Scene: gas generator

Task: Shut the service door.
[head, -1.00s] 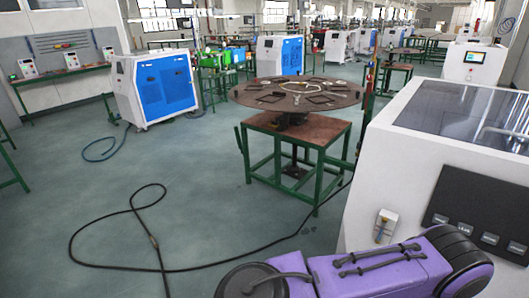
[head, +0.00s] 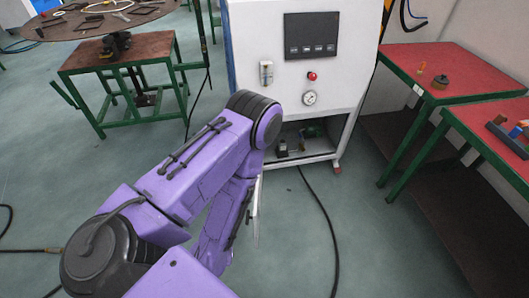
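The white generator cabinet (head: 354,44) stands at the upper middle of the head view. Its low compartment (head: 311,141) is open at the front, with dark parts and a small fitting visible inside. A thin pale upright panel (head: 257,209) shows nearly edge-on beside my purple forearm, in front of the compartment's left side. It looks like the service door standing open, but my arm hides most of it. My arm comes in from the lower left, and its elbow covers the cabinet's lower left corner. Neither gripper is visible.
A black hose (head: 327,222) runs along the floor from the cabinet. Red-topped green tables (head: 455,72) stand at the right. A round table (head: 80,27) on a green frame is at the upper left. Floor between cabinet and red tables is clear.

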